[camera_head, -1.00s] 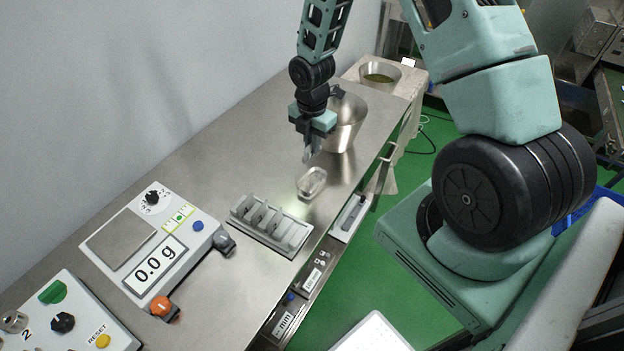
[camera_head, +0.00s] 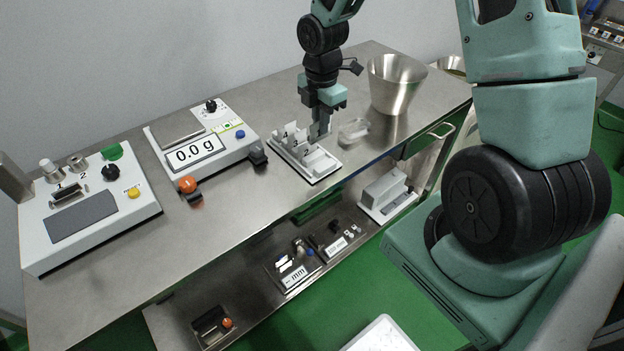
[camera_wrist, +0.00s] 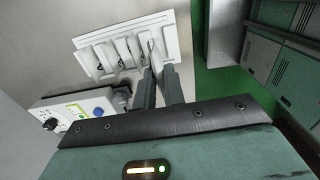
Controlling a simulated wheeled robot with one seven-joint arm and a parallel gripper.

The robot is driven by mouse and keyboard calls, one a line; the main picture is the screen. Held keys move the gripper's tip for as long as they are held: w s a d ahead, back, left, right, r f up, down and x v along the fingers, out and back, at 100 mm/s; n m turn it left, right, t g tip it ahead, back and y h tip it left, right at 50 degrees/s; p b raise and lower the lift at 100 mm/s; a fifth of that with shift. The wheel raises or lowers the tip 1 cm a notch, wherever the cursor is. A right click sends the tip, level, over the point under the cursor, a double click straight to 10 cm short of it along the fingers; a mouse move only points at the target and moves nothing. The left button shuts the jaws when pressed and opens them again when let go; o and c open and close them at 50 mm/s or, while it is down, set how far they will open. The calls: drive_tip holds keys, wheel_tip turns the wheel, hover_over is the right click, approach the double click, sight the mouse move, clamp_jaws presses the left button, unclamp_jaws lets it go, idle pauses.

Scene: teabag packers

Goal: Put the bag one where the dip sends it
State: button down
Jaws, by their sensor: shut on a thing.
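My gripper (camera_head: 319,138) is low over the white numbered rack (camera_head: 322,170), its fingers pointing down near the upright tabs. In the wrist view my gripper (camera_wrist: 160,80) is shut on a thin pale piece, which looks like the bag (camera_wrist: 155,52). The bag stands on edge between the fingertips, at the end of the row of tabs on the rack (camera_wrist: 178,25). I cannot read a number on it, and cannot tell whether it touches the rack floor. The fingers hide most of it in the head view.
The scale (camera_head: 205,150) reads 0.0 g. A control box (camera_head: 140,200) stands left of it. The bench front edge is close to the rack. Devices sit on the lower shelf.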

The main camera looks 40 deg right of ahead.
wheel_tip(320, 180, down, 9)
drive_tip(key=shift+f, duration=0.15)
idle(0.4)
drive_tip(key=shift+f, duration=0.1)
drive_tip(key=shift+f, duration=0.15)
drive_tip(key=c, duration=1.5)
unclamp_jaws()
